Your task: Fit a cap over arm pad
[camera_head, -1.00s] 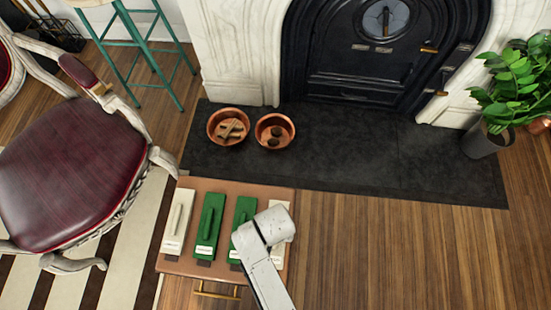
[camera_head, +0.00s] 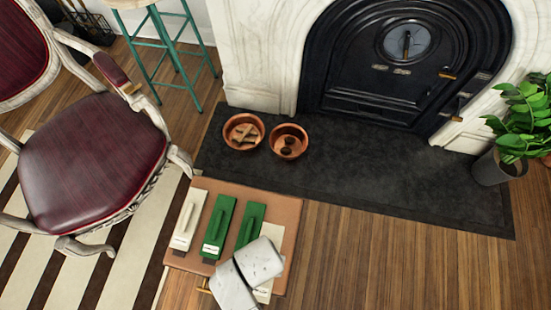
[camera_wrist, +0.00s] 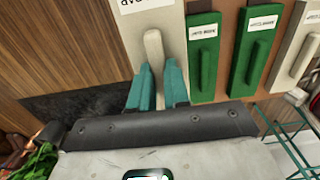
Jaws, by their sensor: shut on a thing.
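In the wrist view, my gripper (camera_wrist: 158,80) has its teal fingers shut on the upright handle of a cream cap (camera_wrist: 172,28). Its label is partly cut off. Whether the cap is clear of the board I cannot tell. In the head view, my arm covers the gripper and most of this cap; a cream part (camera_head: 266,287) shows beside the arm. A burgundy arm pad (camera_head: 111,67) sits on the armchair's (camera_head: 95,150) far arm, well up and left of my arm. The near arm's pad is not clearly visible.
The brown board (camera_head: 285,212) also holds another cream piece (camera_head: 188,218) and two green pieces (camera_head: 218,225) (camera_head: 249,224), all with handles. Copper bowls (camera_head: 244,131) (camera_head: 289,141) stand on the dark hearth (camera_head: 380,175). A teal-legged stool (camera_head: 170,55) stands behind the chair. Wood floor is clear at right.

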